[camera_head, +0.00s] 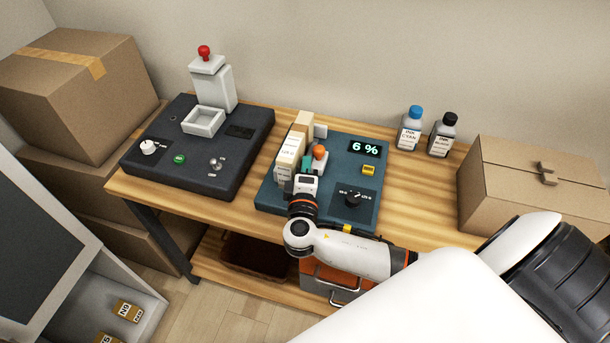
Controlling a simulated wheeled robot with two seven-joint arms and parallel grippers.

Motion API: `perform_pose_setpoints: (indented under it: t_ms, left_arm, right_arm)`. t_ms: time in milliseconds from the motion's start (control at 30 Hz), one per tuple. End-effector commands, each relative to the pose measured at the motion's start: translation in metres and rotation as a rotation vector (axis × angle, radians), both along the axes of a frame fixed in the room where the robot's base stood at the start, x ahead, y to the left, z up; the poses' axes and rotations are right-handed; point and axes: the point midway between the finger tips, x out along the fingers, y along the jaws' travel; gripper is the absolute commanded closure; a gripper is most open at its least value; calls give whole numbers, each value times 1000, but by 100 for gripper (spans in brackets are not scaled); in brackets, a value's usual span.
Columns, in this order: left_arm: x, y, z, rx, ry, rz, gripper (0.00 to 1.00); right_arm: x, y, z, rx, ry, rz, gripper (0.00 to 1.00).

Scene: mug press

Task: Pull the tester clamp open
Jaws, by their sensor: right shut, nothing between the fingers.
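The tester is the teal box (266,199) on the table, with a lit display (366,149) reading 6 %. What looks like its clamp has an orange knob (319,152) and stands by a white and beige labelled block (290,154) on the tester's left half. My right gripper (307,170) is over the tester, just in front of the knob and beside the block. It is shut and empty. Whether it touches the clamp cannot be told, as the gripper hides the lower part of the clamp. My left gripper is not in view.
A black press (245,163) with a red-knobbed column stands left of the tester. A cyan ink bottle (410,130) and a black ink bottle (442,135) stand behind right. A cardboard box (515,190) sits at the right. Bare wood lies between tester and box.

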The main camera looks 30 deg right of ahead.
Motion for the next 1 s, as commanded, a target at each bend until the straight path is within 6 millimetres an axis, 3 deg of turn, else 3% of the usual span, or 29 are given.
perform_pose_setpoints:
  t_ms: [200,567,1000]
  left_arm:
    - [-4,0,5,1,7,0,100]
    - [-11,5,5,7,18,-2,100]
    - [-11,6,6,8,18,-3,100]
  right_arm:
    - [20,-15,0,0,0,0,100]
    - [23,-17,-1,1,0,0,100]
    - [-2,-39,-1,0,0,-2,100]
